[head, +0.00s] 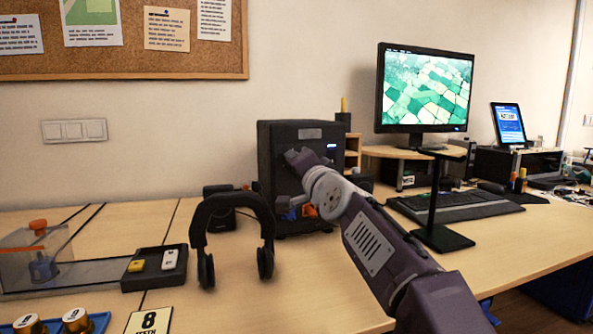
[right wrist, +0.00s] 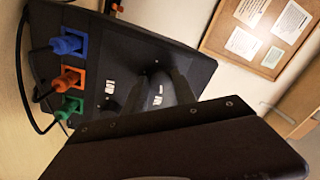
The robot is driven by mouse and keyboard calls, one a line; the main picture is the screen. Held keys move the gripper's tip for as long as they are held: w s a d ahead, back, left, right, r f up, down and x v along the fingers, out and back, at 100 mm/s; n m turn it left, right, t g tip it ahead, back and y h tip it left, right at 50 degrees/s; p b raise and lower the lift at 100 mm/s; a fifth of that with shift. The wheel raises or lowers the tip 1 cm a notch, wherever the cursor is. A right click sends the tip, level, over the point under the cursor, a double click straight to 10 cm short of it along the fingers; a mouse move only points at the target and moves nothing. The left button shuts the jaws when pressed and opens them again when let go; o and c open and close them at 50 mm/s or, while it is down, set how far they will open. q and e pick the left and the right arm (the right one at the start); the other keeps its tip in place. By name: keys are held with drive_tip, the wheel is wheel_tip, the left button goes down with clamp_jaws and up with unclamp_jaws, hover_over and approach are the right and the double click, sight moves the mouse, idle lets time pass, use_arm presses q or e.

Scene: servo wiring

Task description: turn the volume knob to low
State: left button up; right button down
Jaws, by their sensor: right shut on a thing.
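A dark box (head: 285,140) with a small lit display stands on the desk against the wall in the head view. Its front panel also shows in the right wrist view (right wrist: 140,52), turned sideways, with blue, orange and green plugs in it. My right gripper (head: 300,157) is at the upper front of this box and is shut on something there. The volume knob cannot be made out apart from the gripper; the jaws and arm cover that spot. The jaws are dark against the panel in the right wrist view. My left gripper is not in view.
A small black tray (head: 150,282) lies further left. A monitor (head: 425,90) and a keyboard (head: 455,205) are to the right.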

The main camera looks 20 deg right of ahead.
drive_tip(key=shift+f+n+b, duration=0.15)
drive_tip(key=shift+n+b, duration=0.15)
drive_tip(key=shift+n, duration=0.6)
drive_tip(key=c, duration=1)
unclamp_jaws()
drive_tip(key=s, duration=0.3)
drive_tip(key=s+b, duration=0.1)
drive_tip(key=s, duration=0.5)
drive_tip(key=shift+d+f, duration=0.2)
drive_tip(key=shift+d, duration=0.1)
